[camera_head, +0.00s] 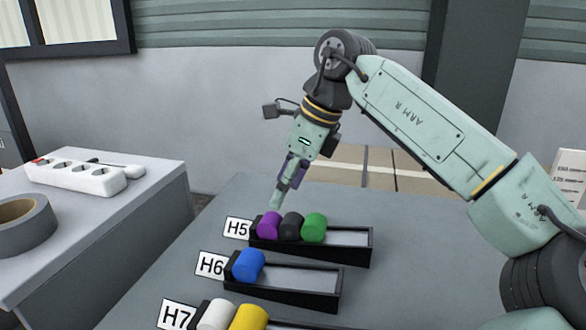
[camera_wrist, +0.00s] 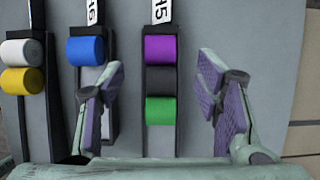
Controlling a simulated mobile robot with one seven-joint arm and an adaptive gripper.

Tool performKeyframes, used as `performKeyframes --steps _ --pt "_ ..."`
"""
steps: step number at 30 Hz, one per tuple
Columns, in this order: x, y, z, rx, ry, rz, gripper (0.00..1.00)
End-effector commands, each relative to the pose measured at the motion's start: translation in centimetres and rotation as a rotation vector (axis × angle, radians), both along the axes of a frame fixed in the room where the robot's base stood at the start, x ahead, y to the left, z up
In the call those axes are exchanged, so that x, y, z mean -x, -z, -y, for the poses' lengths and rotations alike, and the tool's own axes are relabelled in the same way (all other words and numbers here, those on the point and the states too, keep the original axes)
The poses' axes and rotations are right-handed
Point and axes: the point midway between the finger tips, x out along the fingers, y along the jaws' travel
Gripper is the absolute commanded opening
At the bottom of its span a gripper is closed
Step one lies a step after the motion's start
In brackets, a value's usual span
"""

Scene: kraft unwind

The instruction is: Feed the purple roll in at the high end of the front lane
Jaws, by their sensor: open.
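The purple roll (camera_head: 269,225) lies in the lane labelled H5, at its label end, beside a black roll (camera_head: 291,226) and then a green roll (camera_head: 314,228). In the wrist view the purple roll (camera_wrist: 160,48) is at the top of that row. My gripper (camera_head: 277,199) is above the label end of the H5 lane, apart from the rolls. In the wrist view my gripper (camera_wrist: 160,75) is open and empty, its fingers to either side of the H5 lane. The front lane, H7 (camera_head: 290,325), holds a white roll (camera_head: 216,315) and a yellow roll (camera_head: 248,318); the picture edge cuts it off.
The middle lane, H6 (camera_head: 310,278), holds a blue roll (camera_head: 249,265) at its label end. The far ends of H5 and H6 are empty. A side table at left bears a power strip (camera_head: 75,175) and a grey tape roll (camera_head: 25,222). Cardboard boxes (camera_head: 385,168) stand behind.

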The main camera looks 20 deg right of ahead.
Motion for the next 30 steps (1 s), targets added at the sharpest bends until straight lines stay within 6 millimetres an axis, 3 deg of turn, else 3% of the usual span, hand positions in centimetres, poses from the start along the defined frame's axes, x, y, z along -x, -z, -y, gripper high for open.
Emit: performKeyframes --steps 6,12,24,30 --pt "-0.8 3.7 -1.3 -0.001 -0.001 -0.002 0.58" --pt "-1.3 5.9 -2.1 -0.001 -0.002 -0.001 0.58" --pt "-1.5 6.6 -2.3 -0.001 -0.001 0.001 0.58" --pt "-1.5 6.6 -2.3 -0.001 -0.001 0.001 0.46"
